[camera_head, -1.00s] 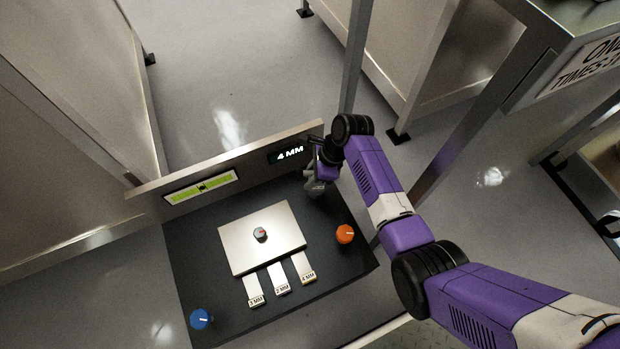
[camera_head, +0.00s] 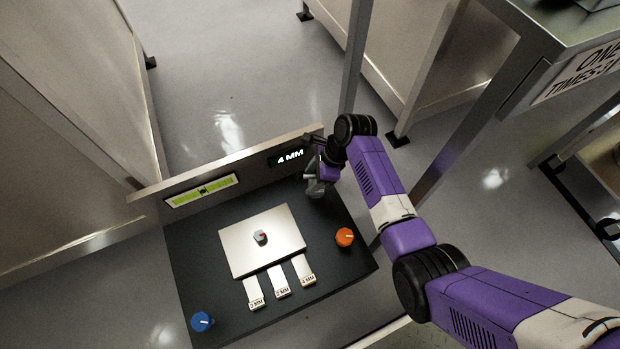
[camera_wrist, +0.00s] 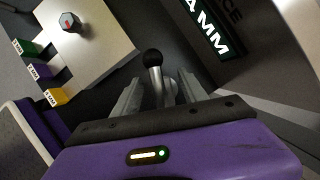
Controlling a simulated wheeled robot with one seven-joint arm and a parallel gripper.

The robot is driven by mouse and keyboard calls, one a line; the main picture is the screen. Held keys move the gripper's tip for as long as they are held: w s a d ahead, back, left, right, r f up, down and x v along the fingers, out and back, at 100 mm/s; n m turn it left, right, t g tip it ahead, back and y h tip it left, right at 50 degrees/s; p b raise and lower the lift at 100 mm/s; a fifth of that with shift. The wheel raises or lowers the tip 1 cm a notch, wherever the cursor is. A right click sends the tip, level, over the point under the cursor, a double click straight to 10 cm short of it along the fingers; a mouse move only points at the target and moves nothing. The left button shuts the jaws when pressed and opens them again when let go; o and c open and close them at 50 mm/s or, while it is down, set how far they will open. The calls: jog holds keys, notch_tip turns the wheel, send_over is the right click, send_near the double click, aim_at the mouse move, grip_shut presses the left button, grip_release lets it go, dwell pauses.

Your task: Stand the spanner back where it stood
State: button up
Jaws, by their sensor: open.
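My gripper (camera_wrist: 157,88) is open, with a finger on each side of the shaft. I cannot tell whether either finger touches it. The spanner's lower end and its footing are hidden. In the head view, my gripper (camera_head: 316,181) is low over the back right part of the dark board (camera_head: 205,275), near the upright panel. The spanner cannot be told apart from the fingers there.
A pale plate (camera_head: 245,255) with a red-marked hexagonal piece (camera_head: 260,236) lies left of my gripper, with labelled strips in front. An orange knob (camera_head: 344,236) and a blue knob (camera_head: 202,321) are on the board. The panel (camera_head: 245,166) behind has a lit "4 MM" display (camera_head: 289,157).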

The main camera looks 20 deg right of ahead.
jog(key=p+v, duration=0.4)
jog(key=v, duration=0.6)
jog(key=shift+r, duration=0.25)
